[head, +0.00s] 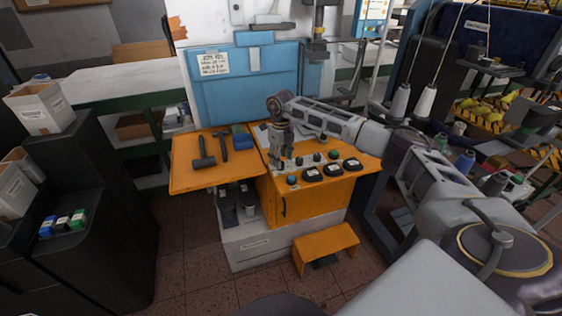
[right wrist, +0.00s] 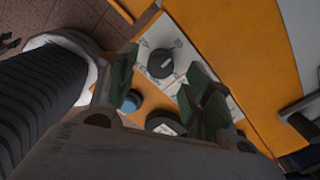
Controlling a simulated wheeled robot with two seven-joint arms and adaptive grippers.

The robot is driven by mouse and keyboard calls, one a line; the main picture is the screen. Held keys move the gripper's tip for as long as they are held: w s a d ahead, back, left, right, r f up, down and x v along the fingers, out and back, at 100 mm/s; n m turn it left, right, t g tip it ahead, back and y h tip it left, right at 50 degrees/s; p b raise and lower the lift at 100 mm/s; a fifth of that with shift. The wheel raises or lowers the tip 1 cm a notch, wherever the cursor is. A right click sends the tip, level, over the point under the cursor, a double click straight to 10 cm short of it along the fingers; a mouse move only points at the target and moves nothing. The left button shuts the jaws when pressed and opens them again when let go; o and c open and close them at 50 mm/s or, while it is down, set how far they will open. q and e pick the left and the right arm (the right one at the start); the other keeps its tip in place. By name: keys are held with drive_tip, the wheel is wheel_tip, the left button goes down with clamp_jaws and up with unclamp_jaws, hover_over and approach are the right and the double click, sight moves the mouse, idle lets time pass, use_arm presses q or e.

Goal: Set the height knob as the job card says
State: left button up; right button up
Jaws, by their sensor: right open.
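A round black knob (right wrist: 160,63) sits on a white plate with printed marks (right wrist: 183,54), fixed to the orange bench top. My right gripper (right wrist: 165,82) is open, its dark green fingers to either side of the knob in the right wrist view; I cannot tell whether they touch it. In the head view my right gripper (head: 278,160) points down over the panel and hides part of it. A white card with handwriting (head: 213,63), probably the job card, is on the blue machine; its words are too small to read. My left gripper is not in view.
The orange bench (head: 190,180) carries dark hammer-like tools (head: 203,155) and a blue block (head: 242,140) at left. An orange step stool (head: 327,243) stands in front.

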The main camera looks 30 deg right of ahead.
wheel_tip(320, 180, up, 10)
drive_tip(key=shift+f, duration=0.2)
idle(0.8)
